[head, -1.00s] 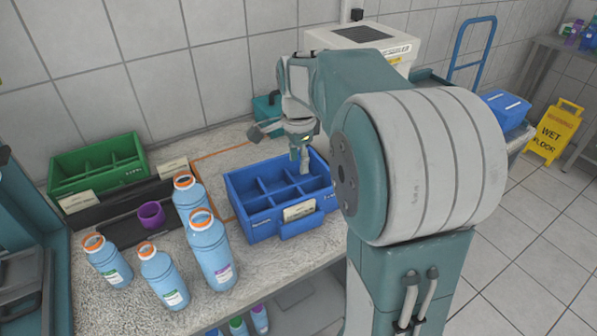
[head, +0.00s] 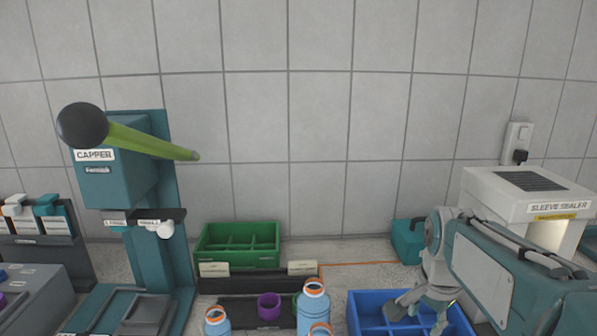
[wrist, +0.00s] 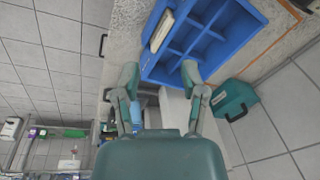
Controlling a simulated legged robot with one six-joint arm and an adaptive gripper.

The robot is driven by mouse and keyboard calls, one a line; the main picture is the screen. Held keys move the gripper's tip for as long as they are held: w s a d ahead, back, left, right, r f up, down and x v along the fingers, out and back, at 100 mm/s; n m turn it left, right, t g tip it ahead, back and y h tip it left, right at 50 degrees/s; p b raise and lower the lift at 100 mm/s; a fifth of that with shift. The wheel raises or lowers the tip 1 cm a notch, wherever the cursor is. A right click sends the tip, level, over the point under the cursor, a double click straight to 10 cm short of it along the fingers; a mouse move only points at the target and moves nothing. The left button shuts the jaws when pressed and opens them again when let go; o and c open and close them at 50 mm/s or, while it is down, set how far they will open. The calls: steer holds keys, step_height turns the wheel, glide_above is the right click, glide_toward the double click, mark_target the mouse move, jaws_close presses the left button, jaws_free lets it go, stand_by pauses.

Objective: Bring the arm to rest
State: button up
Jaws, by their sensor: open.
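My gripper (head: 420,312) hangs at the lower right of the head view, over the blue divided crate (head: 368,300). In the wrist view my gripper (wrist: 160,75) shows its two fingers spread apart with nothing between them. The blue crate (wrist: 205,45) lies beyond the fingertips there, and the compartments I can see are empty. My arm reaches in from the right edge of the head view. The lower part of the crate is cut off by the head view's bottom edge.
A capper (head: 112,180) with a green lever stands left. A sleeve sealer (head: 510,200) stands right. A green crate (head: 238,258), a purple cup (head: 269,306) and blue bottles (head: 311,305) sit between. A teal box (head: 407,241) is near the wall.

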steer(key=s+a+f+n+t, duration=0.1)
steer(key=s+a+n+t, duration=0.2)
steer(key=s+a+n, duration=0.4)
steer(key=s+n, duration=0.5)
steer(key=s, duration=0.1)
steer(key=shift+f+t, duration=0.15)
steer(key=shift+t, duration=0.25)
steer(key=shift+s, duration=0.1)
